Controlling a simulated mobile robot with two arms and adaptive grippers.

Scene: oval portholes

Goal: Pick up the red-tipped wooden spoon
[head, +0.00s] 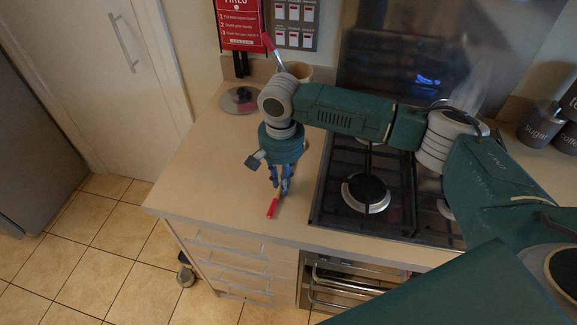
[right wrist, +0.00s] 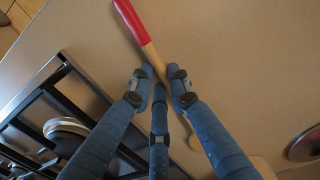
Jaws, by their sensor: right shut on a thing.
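The red-tipped wooden spoon (head: 272,209) shows its red end at the fingertips of my right gripper (head: 281,189), low over the countertop near its front edge. In the right wrist view the spoon (right wrist: 132,22) runs between the fingers of the right gripper (right wrist: 162,88), which are closed around its bare wooden handle. The red end sticks out beyond the fingers. The far end is partly hidden by the fingers. I cannot tell whether the spoon still touches the countertop. My left gripper is not in view.
A gas hob (head: 330,200) lies right of the gripper, its grate (right wrist: 40,95) close by in the wrist view. A pot lid (head: 240,99) and a beige container (head: 300,71) with a red-ended utensil (head: 271,44) stand behind. The countertop (head: 205,165) left of the gripper is clear.

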